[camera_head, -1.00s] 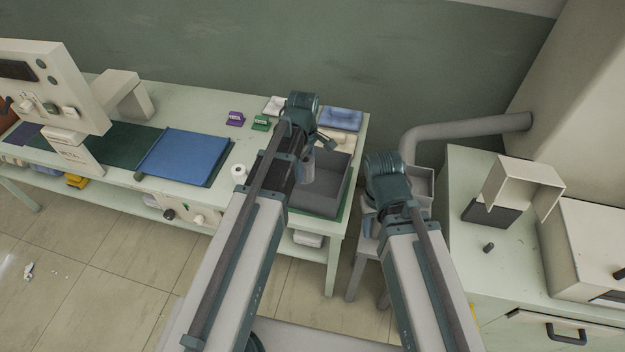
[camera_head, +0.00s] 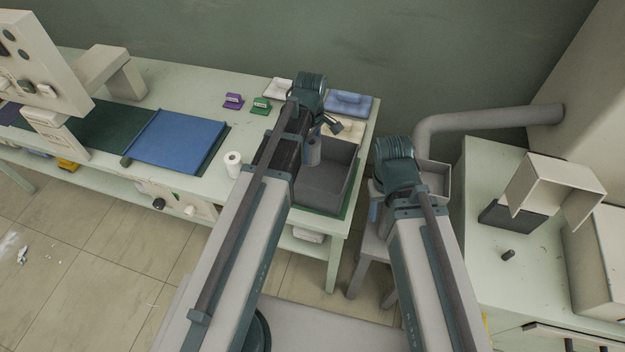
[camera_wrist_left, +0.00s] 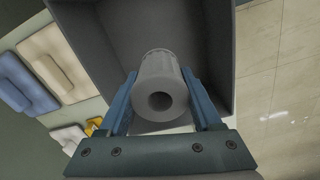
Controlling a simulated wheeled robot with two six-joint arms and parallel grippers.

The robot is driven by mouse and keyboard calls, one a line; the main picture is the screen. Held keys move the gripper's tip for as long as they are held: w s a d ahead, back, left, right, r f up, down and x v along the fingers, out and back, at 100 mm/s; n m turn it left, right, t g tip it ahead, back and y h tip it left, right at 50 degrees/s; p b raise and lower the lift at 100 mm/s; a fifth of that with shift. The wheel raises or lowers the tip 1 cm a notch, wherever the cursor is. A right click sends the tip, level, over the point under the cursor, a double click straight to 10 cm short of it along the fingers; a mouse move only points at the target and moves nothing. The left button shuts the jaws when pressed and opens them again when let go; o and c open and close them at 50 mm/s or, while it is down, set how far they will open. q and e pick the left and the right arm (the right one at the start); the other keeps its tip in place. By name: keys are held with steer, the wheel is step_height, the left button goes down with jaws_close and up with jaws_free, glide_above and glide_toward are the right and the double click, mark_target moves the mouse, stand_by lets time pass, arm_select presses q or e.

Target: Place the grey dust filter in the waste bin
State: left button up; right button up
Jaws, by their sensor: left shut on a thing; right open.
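The grey dust filter (camera_wrist_left: 165,72), a ribbed hollow cylinder, is held between the blue fingers of my left gripper (camera_wrist_left: 160,82). It also shows in the head view (camera_head: 313,152), at the left side of a dark grey open box. That open box (camera_head: 345,168), apparently the waste bin, stands at the right end of the long table. In the left wrist view the filter appears over the box's opening; its height above the floor is hard to judge. My right gripper (camera_head: 374,211) is open, beside the small stand, with its tips mostly hidden by the wrist.
A small grey tray (camera_head: 434,180) sits on a low stand right of the table. Folded blue cloth (camera_head: 350,103), a purple block (camera_head: 233,101), a green block (camera_head: 260,106) and a white roll (camera_head: 232,164) lie on the table. A bench (camera_head: 485,250) stands at the right.

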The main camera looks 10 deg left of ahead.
arm_select(q)
steer(key=b, duration=0.6)
glide_above(311, 179)
step_height(311, 179, down, 6)
steer(key=shift+f, duration=0.15)
steer(key=shift+f, duration=0.1)
step_height(311, 179, down, 4)
steer(key=b, duration=0.4)
steer(key=shift+r, duration=0.25)
steer(key=shift+f, duration=0.15)
steer(key=o, duration=1.4)
